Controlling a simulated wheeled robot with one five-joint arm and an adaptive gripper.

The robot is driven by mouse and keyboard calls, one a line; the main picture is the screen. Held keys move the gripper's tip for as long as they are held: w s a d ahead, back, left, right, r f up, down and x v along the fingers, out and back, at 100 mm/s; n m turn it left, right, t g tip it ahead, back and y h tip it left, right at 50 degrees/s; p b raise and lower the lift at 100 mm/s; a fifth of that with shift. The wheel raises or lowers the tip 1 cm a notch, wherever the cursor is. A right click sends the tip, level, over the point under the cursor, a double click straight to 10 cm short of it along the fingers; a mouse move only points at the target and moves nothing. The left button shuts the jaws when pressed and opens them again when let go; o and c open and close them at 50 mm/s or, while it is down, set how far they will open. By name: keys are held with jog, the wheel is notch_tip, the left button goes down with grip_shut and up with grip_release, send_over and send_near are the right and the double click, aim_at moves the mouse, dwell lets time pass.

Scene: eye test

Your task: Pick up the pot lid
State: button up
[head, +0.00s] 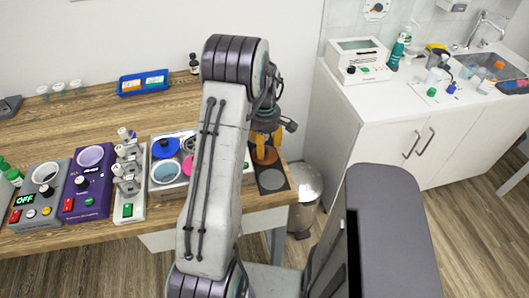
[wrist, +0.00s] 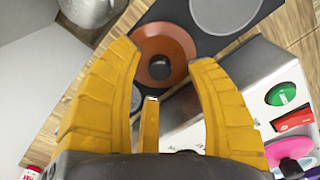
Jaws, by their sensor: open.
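The pot lid is a round orange-brown disc with a dark central knob. In the wrist view the lid (wrist: 178,40) lies on a black panel (wrist: 178,12) at the upper middle. In the head view the lid (head: 264,156) shows just under the fingers, near the table's right end. My gripper (wrist: 164,58) is open, its yellow fingers on either side of the knob as seen in the wrist view, with nothing held. In the head view my gripper (head: 265,146) points down over the lid. I cannot tell whether the fingertips touch it.
A grey disc (head: 271,180) lies on the panel in front of the lid. A device with coloured round parts (head: 167,171) stands to the left. A metal bin (head: 304,184) stands on the floor to the right. More devices (head: 87,183) line the table's left.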

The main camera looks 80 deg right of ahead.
jog(key=shift+f, duration=1.1)
jog(key=shift+c, duration=0.3)
grip_shut()
